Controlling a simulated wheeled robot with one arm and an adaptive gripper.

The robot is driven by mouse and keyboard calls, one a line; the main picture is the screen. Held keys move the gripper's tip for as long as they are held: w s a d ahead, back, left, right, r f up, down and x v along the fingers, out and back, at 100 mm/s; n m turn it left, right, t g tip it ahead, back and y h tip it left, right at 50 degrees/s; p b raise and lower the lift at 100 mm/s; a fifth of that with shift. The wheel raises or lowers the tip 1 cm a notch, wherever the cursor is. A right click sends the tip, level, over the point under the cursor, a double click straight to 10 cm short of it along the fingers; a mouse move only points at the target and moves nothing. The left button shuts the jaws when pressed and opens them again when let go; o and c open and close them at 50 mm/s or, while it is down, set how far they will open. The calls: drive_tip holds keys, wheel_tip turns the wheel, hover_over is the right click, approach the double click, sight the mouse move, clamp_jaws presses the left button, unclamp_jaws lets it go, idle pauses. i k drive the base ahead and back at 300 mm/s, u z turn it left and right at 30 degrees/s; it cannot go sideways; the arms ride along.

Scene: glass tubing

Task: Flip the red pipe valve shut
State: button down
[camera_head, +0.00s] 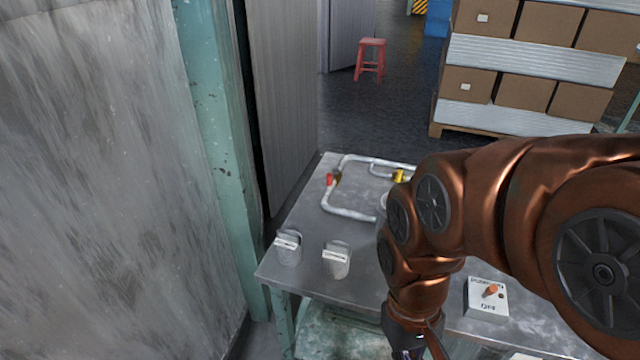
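The red pipe valve (330,180) is a small red handle on the left side of a pale tubing loop (346,212), at the far end of the metal table (305,225). My copper arm hides the right part of the tubing.
A yellow valve (399,176) sits on the tubing beside my arm. Two labelled grey containers (288,250) (336,262) stand at the table's left front. A white switch box (487,298) with an orange lever is right of my gripper. A wall (110,180) and teal post bound the left.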

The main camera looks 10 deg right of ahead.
sight(330, 177)
drive_tip(key=z, duration=0.05)
drive_tip(key=k, duration=1.4)
drive_tip(key=z, duration=0.1)
drive_tip(key=i, duration=1.35)
drive_tip(key=u, duration=1.15)
drive_tip(key=i, duration=0.7)
drive_tip(key=z, duration=0.45)
